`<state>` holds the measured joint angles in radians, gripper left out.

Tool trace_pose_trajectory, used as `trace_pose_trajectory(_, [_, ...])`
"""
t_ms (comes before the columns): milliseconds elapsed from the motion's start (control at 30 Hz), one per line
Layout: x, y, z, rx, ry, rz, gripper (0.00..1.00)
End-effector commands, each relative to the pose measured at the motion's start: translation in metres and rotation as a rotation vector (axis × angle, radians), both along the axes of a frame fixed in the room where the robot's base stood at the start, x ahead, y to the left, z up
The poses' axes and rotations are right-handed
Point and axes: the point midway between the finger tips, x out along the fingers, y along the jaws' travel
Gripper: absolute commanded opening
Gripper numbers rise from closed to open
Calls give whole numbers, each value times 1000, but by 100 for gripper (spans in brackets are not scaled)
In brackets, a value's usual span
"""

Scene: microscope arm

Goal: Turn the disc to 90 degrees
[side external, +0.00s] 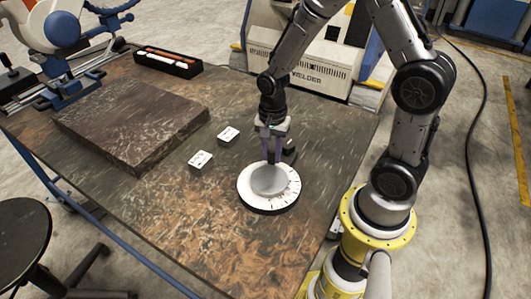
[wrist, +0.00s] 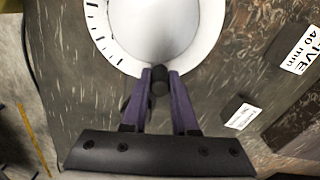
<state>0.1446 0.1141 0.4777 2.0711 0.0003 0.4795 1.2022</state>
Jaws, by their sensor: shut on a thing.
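The round grey-white disc (side external: 268,181) sits on a white dial (side external: 254,200) with black tick marks near the table's right side. In the wrist view, the disc (wrist: 150,28) and the dial's ticked rim (wrist: 101,38) show at the top, cut by the frame edge. My gripper (side external: 272,158) points down at the disc's far edge. In the wrist view, the purple fingers of my gripper (wrist: 160,78) are shut on a small dark knob (wrist: 160,80) at the disc's edge. I cannot read the disc's angle.
Two white-topped blocks (side external: 201,159) (side external: 228,135) lie left of the dial. A thick dark slab (side external: 130,122) and a black tray (side external: 168,63) lie farther left. The table's front is clear.

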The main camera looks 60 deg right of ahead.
Motion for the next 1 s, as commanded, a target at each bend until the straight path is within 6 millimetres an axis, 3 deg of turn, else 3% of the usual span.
trace_pose_trajectory(433, [-15,-5,2,-1,-4,-265,0])
trace_pose_trajectory(1000, [-18,-6,2,-1,-5,-319,0])
